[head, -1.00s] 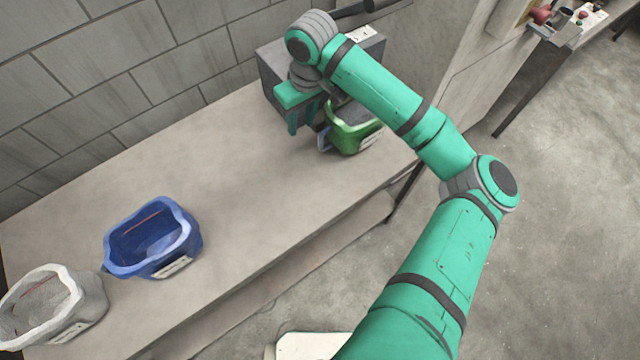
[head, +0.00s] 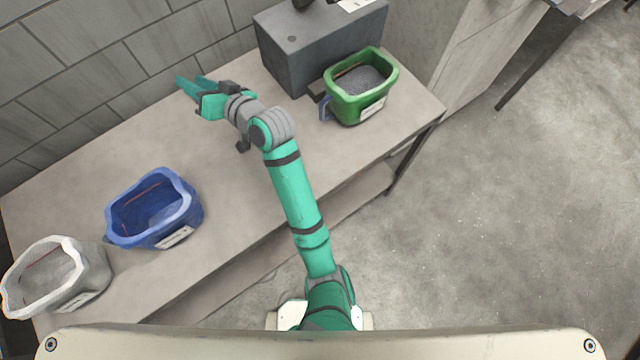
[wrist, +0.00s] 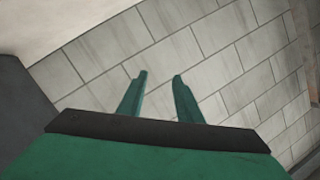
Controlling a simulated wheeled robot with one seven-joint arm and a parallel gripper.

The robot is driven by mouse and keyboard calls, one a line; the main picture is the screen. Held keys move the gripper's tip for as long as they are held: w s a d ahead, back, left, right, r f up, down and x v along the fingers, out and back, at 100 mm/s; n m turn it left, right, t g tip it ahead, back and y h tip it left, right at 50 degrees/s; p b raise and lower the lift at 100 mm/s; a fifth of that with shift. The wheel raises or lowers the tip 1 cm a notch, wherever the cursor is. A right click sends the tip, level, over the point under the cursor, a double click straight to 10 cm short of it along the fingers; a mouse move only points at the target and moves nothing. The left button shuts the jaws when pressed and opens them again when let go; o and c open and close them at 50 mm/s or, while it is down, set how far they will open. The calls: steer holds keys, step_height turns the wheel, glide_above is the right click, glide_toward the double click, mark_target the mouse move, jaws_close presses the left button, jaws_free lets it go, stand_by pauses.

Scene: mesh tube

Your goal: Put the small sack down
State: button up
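My gripper (head: 190,84) is at the back of the bench, near the block wall, with its two fingers apart and nothing between them. The wrist view shows the same open fingers (wrist: 159,76) against the wall tiles. I cannot make out for certain which thing is the small sack. A green open container (head: 347,106) stands upright at the bench's right end, with a grey speckled filling (head: 362,80) inside. A small blue piece (head: 325,107) shows at its left side. My gripper is well to the left of it and apart from it.
A blue open container (head: 190,212) and a whitish one (head: 95,275) stand at the bench's left. A grey box (head: 290,55) stands behind the green container. The bench middle (head: 225,165) is clear on its surface, under my arm.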

steer(key=s+d+f+m+t+h, duration=0.2)
steer(key=s+d+f+h, duration=0.1)
steer(key=s+d+f, duration=0.1)
steer(key=s+d+f+m+t+h, duration=0.2)
steer(key=s+d+f+m+h, duration=0.1)
steer(key=s+d+f, duration=0.2)
steer(key=s+d+f+m+t+h, duration=0.2)
steer(key=s+d+f+m+h, duration=0.1)
steer(key=s+d+f, duration=0.2)
steer(key=shift+s+d+h, duration=0.2)
steer(key=shift+s+d, duration=0.4)
steer(key=shift+s, duration=0.2)
steer(key=shift+s+d+h, duration=0.2)
steer(key=shift+s+d, duration=0.35)
steer(key=shift+s, duration=0.2)
steer(key=s+d+n+h, duration=0.1)
steer(key=s+d+n, duration=0.1)
steer(key=s+d, duration=0.4)
steer(key=s+d+r+n+h, duration=0.1)
steer(key=s+d, duration=0.6)
steer(key=s, duration=0.7)
steer(key=shift+s+r+n+h, duration=0.3)
steer(key=shift+s+n+h, duration=0.15)
steer(key=shift+n, duration=0.55)
steer(key=shift+w+a, duration=0.1)
